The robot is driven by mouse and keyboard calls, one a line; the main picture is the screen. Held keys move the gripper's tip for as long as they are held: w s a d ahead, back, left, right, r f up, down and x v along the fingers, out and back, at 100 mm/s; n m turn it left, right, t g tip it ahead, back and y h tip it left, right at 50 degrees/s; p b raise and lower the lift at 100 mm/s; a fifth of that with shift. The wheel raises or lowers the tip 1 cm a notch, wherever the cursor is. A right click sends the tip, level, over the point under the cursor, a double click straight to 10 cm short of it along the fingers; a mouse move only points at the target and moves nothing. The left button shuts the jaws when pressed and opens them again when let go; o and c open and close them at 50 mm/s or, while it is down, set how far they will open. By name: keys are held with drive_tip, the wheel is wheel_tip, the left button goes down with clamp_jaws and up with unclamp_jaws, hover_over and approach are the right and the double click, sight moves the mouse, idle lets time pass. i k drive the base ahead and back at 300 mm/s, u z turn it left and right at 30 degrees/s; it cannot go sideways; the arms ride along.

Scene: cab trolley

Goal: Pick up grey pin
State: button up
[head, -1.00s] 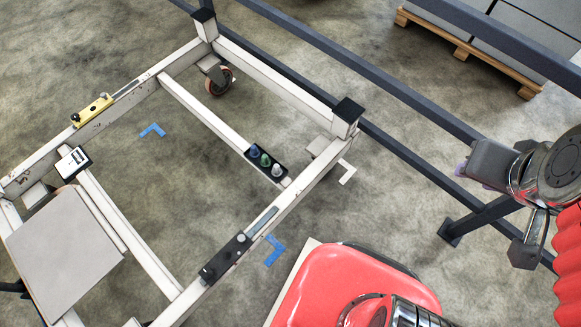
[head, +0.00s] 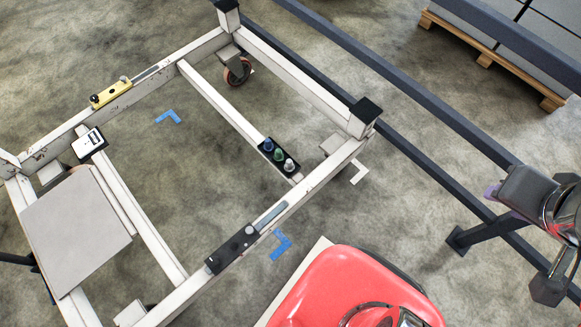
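The grey pin (head: 289,165) stands in a black holder (head: 266,155) on a cross bar of the white trolley frame (head: 215,95). It is the pin nearest the trolley's near corner. A green pin (head: 278,154) and a blue pin (head: 268,145) stand beside it in a row. My gripper (head: 490,191) is at the right edge, far from the pins, over the dark rail. Purple shows at its tip. Its fingers are too small and turned away to tell whether they are open or shut.
A black block (head: 230,249) and a yellow block (head: 110,93) sit on the trolley's side beams. A white device (head: 88,142) and a grey panel (head: 80,230) are at the left. Dark rails (head: 420,100) run past the trolley. A loaded pallet (head: 485,62) stands at upper right.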

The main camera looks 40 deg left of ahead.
sight(289, 167)
drive_tip(key=k, duration=0.95)
drive_tip(key=u, duration=2.1)
drive_tip(key=i, duration=1)
drive_tip(key=u, duration=0.05)
